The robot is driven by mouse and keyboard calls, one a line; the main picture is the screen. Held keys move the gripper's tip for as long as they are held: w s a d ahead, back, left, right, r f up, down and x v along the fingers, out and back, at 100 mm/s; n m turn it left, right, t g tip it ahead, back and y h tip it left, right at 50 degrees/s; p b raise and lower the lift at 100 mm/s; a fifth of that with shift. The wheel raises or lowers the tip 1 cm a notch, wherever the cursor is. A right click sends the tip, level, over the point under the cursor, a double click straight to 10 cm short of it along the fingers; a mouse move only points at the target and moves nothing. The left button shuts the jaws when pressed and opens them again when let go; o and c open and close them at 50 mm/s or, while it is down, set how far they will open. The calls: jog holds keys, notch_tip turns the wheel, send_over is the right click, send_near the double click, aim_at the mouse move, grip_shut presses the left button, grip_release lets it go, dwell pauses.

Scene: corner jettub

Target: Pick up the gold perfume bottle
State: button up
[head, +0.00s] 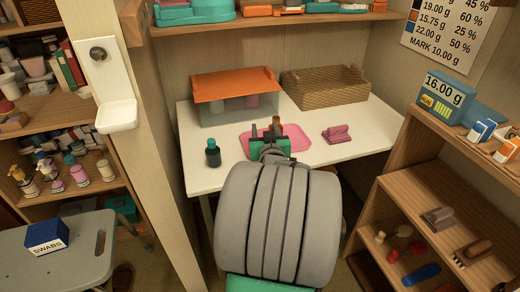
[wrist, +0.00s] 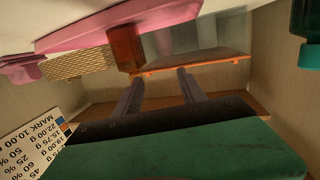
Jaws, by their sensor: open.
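The gold perfume bottle, a small amber-brown block shape, stands on the pink tray (head: 296,138). In the head view only its top (head: 276,120) shows behind my gripper (head: 266,133). In the wrist view, which is upside down, the bottle (wrist: 126,48) hangs from the pink tray (wrist: 120,22), ahead of the left finger. My gripper (wrist: 160,78) is open, with nothing between its fingers. The bottle is off to the left of the middle of the jaws there, and a gap to it seems to remain.
A dark teal bottle (head: 213,154) stands left of the tray. A pink object (head: 337,134) lies to its right. Behind are a clear box with an orange lid (head: 234,84) and a wicker basket (head: 325,88). A wooden shelf (head: 300,20) hangs above.

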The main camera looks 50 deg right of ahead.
aim_at(276, 116)
jog(key=s+d, duration=0.1)
jog(key=d+h, duration=0.1)
jog(key=s+d+m+h, duration=0.1)
jog(key=shift+s+d+f+b, duration=0.25)
jog(key=shift+s+f+b, duration=0.05)
jog(key=shift+g, duration=0.3)
jog(key=x, duration=0.2)
jog(key=r+x, duration=0.1)
jog(key=x, duration=0.4)
jog(key=shift+w+d+r, duration=0.1)
jog(key=shift+w+r, duration=0.2)
jog(key=shift+w, duration=0.1)
grip_shut()
